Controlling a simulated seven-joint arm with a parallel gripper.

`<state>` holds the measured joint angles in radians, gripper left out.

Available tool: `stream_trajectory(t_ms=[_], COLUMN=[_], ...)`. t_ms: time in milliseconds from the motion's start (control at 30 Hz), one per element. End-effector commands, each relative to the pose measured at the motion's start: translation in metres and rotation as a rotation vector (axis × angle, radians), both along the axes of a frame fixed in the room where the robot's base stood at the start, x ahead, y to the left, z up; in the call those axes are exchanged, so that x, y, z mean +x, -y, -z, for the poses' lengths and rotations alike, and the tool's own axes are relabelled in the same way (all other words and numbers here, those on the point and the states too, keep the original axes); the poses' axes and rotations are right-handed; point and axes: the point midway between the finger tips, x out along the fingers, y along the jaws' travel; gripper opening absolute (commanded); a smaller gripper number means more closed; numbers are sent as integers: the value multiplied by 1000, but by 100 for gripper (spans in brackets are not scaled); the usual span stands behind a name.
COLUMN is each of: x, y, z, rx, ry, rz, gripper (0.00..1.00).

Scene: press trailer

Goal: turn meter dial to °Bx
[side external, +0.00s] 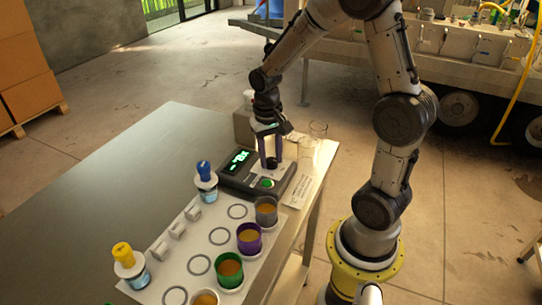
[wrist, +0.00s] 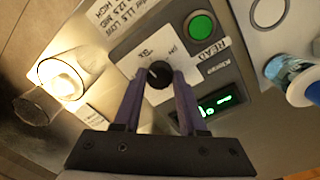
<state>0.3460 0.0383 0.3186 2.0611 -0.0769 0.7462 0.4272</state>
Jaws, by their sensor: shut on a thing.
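The meter (side external: 230,181) is a dark box on the steel table, with a lit green display (side external: 240,160) and a green READ button (side external: 267,183). In the wrist view its black dial (wrist: 158,75) sits on a white label plate (wrist: 180,68) marked with small text, apparently "°Bx" and "pH". A light pointer mark shows on the dial, but its exact setting is hard to read. My gripper (wrist: 158,84) points down over the meter, its purple fingers shut on the dial from both sides. It also shows in the side view (side external: 270,164). The display digits are unclear.
A white tray (side external: 245,280) holds grey (side external: 266,206), purple (side external: 249,235) and green (side external: 229,266) cups of orange liquid. Blue-capped (side external: 206,180) and yellow-capped (side external: 128,260) bottles stand left. The table's left is bare.

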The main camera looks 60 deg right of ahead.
Motion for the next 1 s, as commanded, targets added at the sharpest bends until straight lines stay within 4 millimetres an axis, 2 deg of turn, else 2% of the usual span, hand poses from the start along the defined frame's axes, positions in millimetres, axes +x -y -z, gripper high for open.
stream_trajectory(t_ms=[333, 833, 867, 1000], x=[1, 1, 1, 1], y=[1, 1, 1, 1], z=[-2, -2, -2, -2], rx=[-2, -2, -2, -2], ry=[5, 5, 5, 4], rz=[121, 136, 136, 135], gripper=[0, 0, 44, 70])
